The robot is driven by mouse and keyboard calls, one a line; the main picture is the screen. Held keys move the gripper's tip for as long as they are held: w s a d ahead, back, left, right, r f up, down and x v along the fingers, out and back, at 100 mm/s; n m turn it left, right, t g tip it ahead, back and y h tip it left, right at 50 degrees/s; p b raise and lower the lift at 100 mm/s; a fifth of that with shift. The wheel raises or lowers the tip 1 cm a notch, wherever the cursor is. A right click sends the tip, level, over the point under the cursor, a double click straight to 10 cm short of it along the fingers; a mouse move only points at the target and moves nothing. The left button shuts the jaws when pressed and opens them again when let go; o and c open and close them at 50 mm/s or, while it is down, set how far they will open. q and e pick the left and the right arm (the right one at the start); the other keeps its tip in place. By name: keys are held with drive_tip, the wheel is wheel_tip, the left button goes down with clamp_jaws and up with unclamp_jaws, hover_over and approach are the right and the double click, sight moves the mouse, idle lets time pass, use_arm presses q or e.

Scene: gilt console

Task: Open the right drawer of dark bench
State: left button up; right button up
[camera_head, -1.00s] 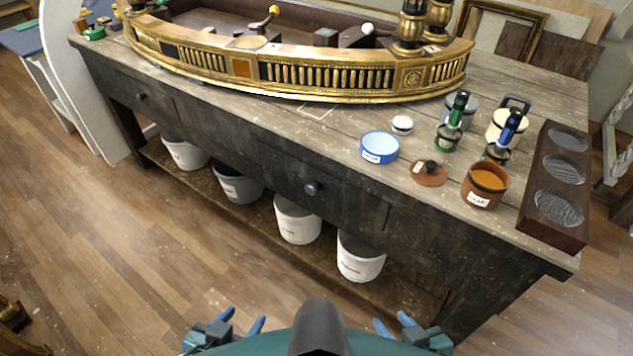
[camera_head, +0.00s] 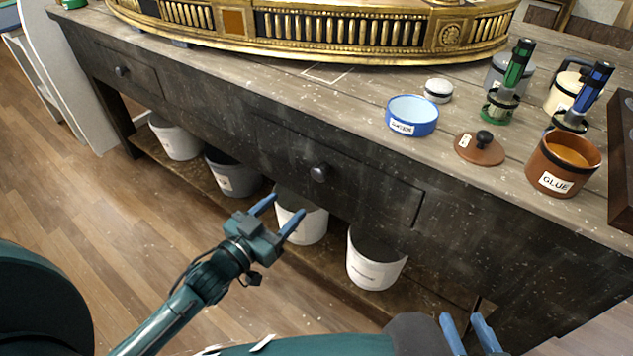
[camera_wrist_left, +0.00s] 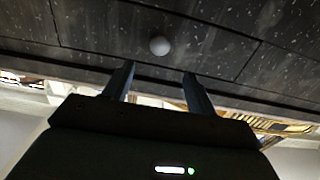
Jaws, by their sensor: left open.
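The dark bench (camera_head: 480,215) has two drawers in its front, both shut. The right drawer (camera_head: 375,190) has a round dark knob (camera_head: 319,173) near the middle of its front. My left gripper (camera_head: 290,204) is open and empty, just in front of and below that knob in the head view. In the left wrist view the knob (camera_wrist_left: 159,46) lies straight ahead between the lines of the two open fingers (camera_wrist_left: 158,70), apart from them. My right gripper (camera_head: 463,320) is at the bottom edge, open and empty, its base hidden.
The left drawer has its own knob (camera_head: 122,71). White and grey buckets (camera_head: 375,262) stand on the low shelf under the bench. A blue tub (camera_head: 412,115), a brown lid (camera_head: 480,150) and a glue pot (camera_head: 563,163) stand on top. A gilt piece (camera_head: 330,35) lies behind.

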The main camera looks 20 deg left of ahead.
sight(316, 177)
use_arm(q)
drive_tip(key=b+x, duration=0.1)
drive_tip(key=x, duration=0.9)
drive_tip(key=shift+w+d+f, duration=0.1)
drive_tip(key=shift+w, duration=0.15)
clamp_jaws()
